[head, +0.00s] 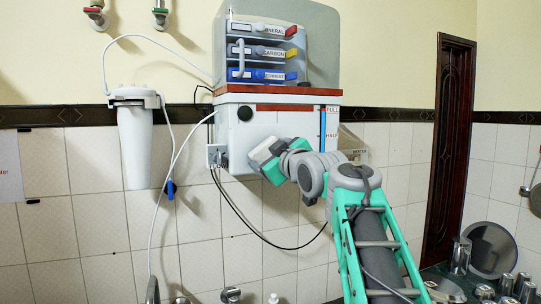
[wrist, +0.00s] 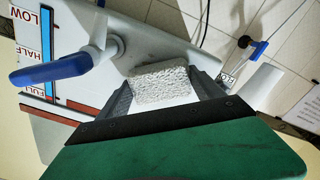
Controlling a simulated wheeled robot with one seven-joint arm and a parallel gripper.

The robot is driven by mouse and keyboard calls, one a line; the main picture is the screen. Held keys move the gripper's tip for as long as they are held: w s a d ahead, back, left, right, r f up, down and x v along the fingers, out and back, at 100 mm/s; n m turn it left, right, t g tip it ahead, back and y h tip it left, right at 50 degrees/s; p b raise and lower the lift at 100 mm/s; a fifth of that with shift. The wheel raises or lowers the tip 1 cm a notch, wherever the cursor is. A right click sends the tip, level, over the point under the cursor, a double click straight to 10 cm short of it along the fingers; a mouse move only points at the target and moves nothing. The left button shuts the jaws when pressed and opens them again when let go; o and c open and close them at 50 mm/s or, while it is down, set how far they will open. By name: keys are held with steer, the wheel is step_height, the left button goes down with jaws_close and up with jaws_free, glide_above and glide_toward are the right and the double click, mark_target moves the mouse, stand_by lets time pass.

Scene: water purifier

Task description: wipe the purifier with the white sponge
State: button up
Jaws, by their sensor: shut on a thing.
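The purifier (head: 262,115) is a white wall unit with a red-brown band and several labelled drawers on top. Its white front with the level gauge shows in the wrist view, tilted (wrist: 45,122). My gripper (wrist: 162,88) is shut on the white sponge (wrist: 160,80), a rough block between its two dark fingers.
A blue-handled tap (wrist: 50,68) sticks out beside my gripper. A white filter cylinder (head: 135,140) hangs at the left with a thin hose. A power socket (head: 216,155) and cables are left of my gripper. Metal cups (head: 505,285) stand at the lower right.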

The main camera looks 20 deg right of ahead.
steer(key=shift+w, duration=0.25)
steer(key=shift+s+d+p, duration=0.1)
steer(key=shift+d+p, duration=0.2)
steer(key=shift+d, duration=1.5)
steer(key=shift+a, duration=0.15)
steer(key=shift+a+b, duration=1.05)
steer(key=shift+a, duration=0.6)
